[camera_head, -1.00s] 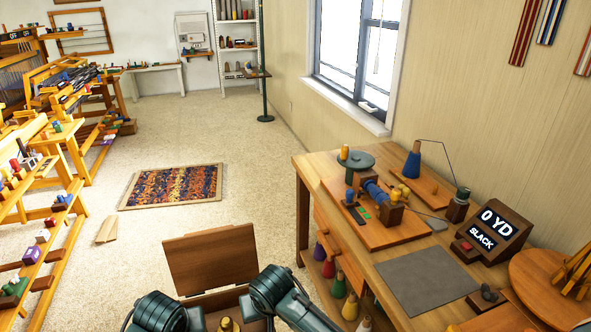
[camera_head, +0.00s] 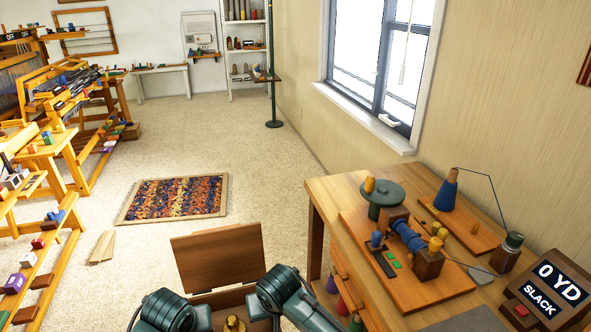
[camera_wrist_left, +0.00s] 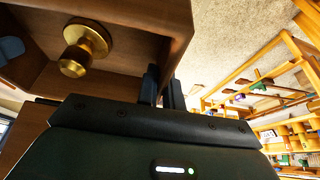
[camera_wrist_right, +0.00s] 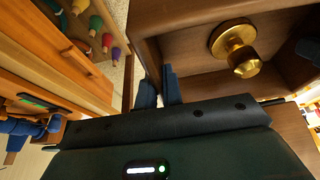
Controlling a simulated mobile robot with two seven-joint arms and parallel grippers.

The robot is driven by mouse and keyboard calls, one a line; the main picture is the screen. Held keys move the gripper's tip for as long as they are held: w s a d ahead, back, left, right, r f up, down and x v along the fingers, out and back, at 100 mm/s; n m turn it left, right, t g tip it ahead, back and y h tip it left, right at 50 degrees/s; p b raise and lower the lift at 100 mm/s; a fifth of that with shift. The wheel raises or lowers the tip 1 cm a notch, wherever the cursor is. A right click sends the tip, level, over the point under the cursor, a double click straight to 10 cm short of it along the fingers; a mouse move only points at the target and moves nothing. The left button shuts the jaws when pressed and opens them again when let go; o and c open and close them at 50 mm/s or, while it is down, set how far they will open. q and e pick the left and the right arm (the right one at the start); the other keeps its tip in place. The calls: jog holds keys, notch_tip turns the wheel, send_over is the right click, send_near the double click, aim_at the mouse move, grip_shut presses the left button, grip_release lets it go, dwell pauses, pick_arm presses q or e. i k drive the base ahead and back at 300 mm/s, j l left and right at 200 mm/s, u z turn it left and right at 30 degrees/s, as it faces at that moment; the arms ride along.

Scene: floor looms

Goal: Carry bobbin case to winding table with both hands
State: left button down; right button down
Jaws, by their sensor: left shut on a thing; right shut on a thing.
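The bobbin case is a brown wooden box with its lid (camera_head: 217,257) standing open, low in the head view in front of me. A brass bobbin (camera_head: 234,323) sits inside; the brass also shows in the left wrist view (camera_wrist_left: 85,50) and the right wrist view (camera_wrist_right: 236,48). My left gripper (camera_wrist_left: 162,88) is shut on one side wall of the case. My right gripper (camera_wrist_right: 171,88) is shut on the opposite side wall. The winding table (camera_head: 335,200) stands to the right of the case, bearing a winder on a board. The case bottom is hidden.
A display reading 0 YD SLACK (camera_head: 546,287) and a blue cone (camera_head: 446,190) stand on the table. A grey mat (camera_head: 470,320) is partly visible at its front. Looms (camera_head: 60,150) line the left. A patterned rug (camera_head: 175,198) lies on open floor ahead.

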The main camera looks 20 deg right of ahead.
aim_at(340, 190)
jog(key=i, duration=3.2)
jog(key=i+z, duration=0.1)
jog(key=z, duration=0.2)
jog(key=i+z, duration=0.1)
jog(key=z, duration=2.6)
